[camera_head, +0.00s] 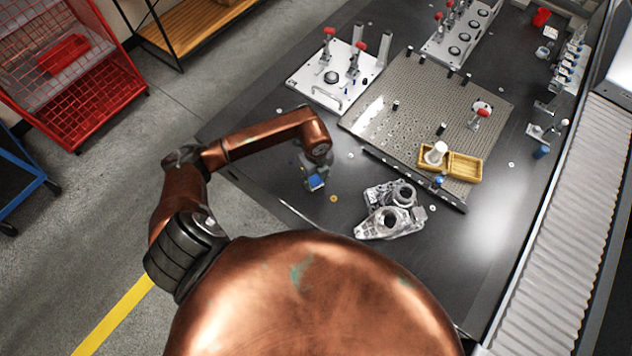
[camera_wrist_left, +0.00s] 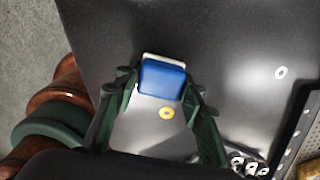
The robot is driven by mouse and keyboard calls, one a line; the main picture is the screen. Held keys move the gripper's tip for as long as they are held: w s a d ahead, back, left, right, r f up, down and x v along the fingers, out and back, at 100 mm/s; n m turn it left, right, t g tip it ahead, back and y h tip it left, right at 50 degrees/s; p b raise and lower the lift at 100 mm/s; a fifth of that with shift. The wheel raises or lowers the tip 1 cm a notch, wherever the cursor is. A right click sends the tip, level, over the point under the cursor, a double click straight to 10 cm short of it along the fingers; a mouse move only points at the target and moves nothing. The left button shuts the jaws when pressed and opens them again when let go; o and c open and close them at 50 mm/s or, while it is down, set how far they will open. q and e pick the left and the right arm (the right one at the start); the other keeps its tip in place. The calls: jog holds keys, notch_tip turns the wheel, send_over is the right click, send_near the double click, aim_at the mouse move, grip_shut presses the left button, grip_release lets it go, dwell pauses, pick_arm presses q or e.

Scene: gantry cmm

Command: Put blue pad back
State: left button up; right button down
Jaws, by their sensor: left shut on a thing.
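The blue pad (camera_wrist_left: 161,79) is a small blue block with a pale edge along one side. My left gripper (camera_wrist_left: 158,85) is shut on it, with green fingers on both sides of it in the left wrist view. In the head view the left gripper (camera_head: 313,182) is over the dark table, left of the metal castings, and the blue pad (camera_head: 316,182) shows at its fingertips. I cannot tell whether the pad touches the table. My right gripper is not in view.
Metal castings (camera_head: 391,213) lie right of the gripper. A perforated plate (camera_head: 428,105) holds a yellow tray (camera_head: 463,167). A white fixture plate (camera_head: 335,77) stands behind. A yellow washer (camera_wrist_left: 167,113) lies near the pad. The table's left front is mostly clear.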

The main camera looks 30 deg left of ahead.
aim_at(316, 180)
pick_arm(q)
jog(key=shift+f, duration=0.75)
jog(key=shift+f, duration=0.1)
jog(key=o, duration=1.2)
notch_tip(316, 180, up, 12)
jog(key=shift+r+p, duration=0.15)
jog(key=shift+p, duration=0.55)
